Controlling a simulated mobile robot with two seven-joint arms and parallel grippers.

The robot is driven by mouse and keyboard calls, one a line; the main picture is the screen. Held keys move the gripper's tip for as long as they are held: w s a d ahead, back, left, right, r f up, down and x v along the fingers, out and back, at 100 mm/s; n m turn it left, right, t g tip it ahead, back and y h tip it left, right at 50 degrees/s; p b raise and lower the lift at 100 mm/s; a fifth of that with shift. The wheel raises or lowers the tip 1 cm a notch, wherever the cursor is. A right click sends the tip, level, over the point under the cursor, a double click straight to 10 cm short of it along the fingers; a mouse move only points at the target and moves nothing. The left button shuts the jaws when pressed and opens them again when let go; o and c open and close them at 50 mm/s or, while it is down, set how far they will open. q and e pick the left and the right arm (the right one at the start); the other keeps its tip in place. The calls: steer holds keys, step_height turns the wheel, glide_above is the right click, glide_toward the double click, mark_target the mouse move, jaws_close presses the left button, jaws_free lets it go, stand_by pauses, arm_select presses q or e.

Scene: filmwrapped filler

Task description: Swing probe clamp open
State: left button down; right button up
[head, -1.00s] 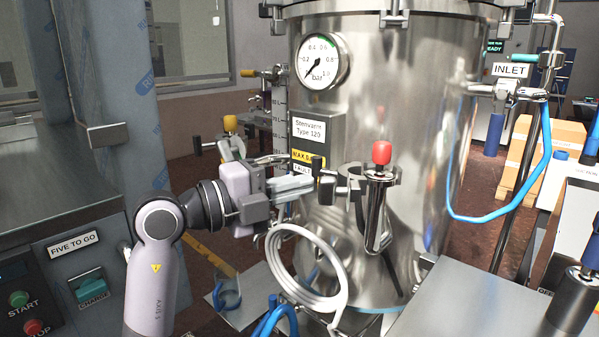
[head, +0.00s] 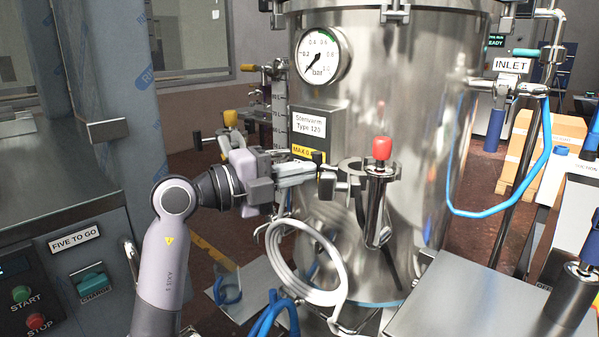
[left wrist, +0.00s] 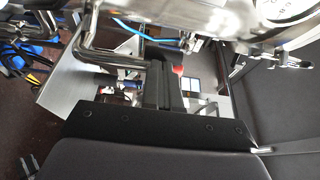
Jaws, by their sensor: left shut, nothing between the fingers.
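The probe (head: 376,208) is a shiny metal cylinder with a red cap (head: 381,148). It hangs upright at the front of the steel vessel (head: 420,90). The probe clamp (head: 395,172) is a dark grey curved holder around the probe's upper part, with a block at its left. Whether its arm is latched cannot be told. My left gripper (head: 316,173) is shut and empty, its fingertips at the left side of the clamp; contact is unclear. In the left wrist view the shut fingers (left wrist: 162,85) reach toward a red cap (left wrist: 178,69). My right gripper is out of view.
A white hose coil (head: 282,255) hangs just below my left gripper. A pressure gauge (head: 322,56) and label plate are above it. A grey cabinet (head: 75,240) stands at left, a metal table (head: 455,300) at right. A blue hose (head: 547,150) loops at the inlet.

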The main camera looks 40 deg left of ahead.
arm_select(q)
steer(key=shift+w+a+m+g+h, duration=0.3)
steer(key=shift+a+m+g+h, duration=0.25)
steer(key=shift+h, duration=0.25)
steer(key=shift+w+p, duration=0.15)
steer(key=shift+p, duration=0.2)
steer(key=shift+w+a+p, duration=1.2)
steer(key=shift+w+p, duration=0.15)
steer(key=shift+p, duration=0.05)
